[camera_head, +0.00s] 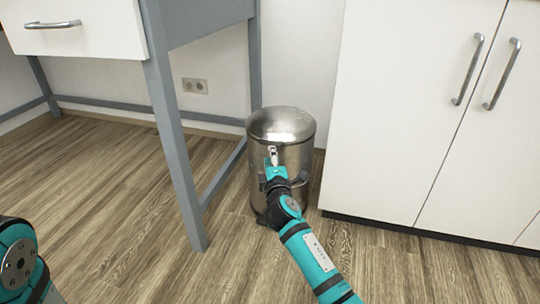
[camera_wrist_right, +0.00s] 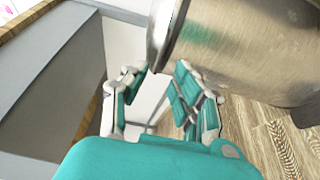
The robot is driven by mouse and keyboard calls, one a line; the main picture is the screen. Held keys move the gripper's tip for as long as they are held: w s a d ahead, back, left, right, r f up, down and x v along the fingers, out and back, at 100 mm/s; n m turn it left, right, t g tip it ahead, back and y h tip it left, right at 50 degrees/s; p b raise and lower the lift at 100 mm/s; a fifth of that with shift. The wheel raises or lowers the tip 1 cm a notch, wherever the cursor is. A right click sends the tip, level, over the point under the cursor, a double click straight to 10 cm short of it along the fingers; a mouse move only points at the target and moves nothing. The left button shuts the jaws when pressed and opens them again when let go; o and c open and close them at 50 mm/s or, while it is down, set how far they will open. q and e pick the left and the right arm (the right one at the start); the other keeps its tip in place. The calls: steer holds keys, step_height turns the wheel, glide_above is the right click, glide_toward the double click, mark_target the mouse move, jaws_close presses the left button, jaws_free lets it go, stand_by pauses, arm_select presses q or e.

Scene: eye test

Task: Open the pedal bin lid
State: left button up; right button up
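The metal pedal bin (camera_head: 300,158) stands upright on the floor between the desk and the white cabinet. Its domed lid (camera_head: 281,122) lies down on the body and looks shut. In the right wrist view the bin (camera_wrist_right: 250,45) fills the upper right, tilted by the camera angle. My right gripper (camera_head: 272,153) is in front of the bin, near its upper side just below the lid. In the right wrist view its fingers (camera_wrist_right: 157,95) are apart, with nothing held between them; I cannot tell whether they touch the bin. The bin's lower front is partly hidden by my right arm.
A desk with a grey leg (camera_head: 176,150) and a white drawer (camera_head: 82,30) stands left of the bin. A white cabinet (camera_head: 395,110) with two metal handles stands close on the right. A wall socket (camera_head: 195,86) is behind. Wooden floor (camera_head: 110,200) is clear at the left.

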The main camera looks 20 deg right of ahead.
mark_target(269, 142)
steer(key=b+x, duration=0.2)
steer(key=x, duration=0.2)
steer(key=shift+w+f, duration=0.15)
steer(key=shift+w, duration=0.05)
steer(key=shift+w+d, duration=0.15)
steer(key=shift+w, duration=0.4)
jaws_close()
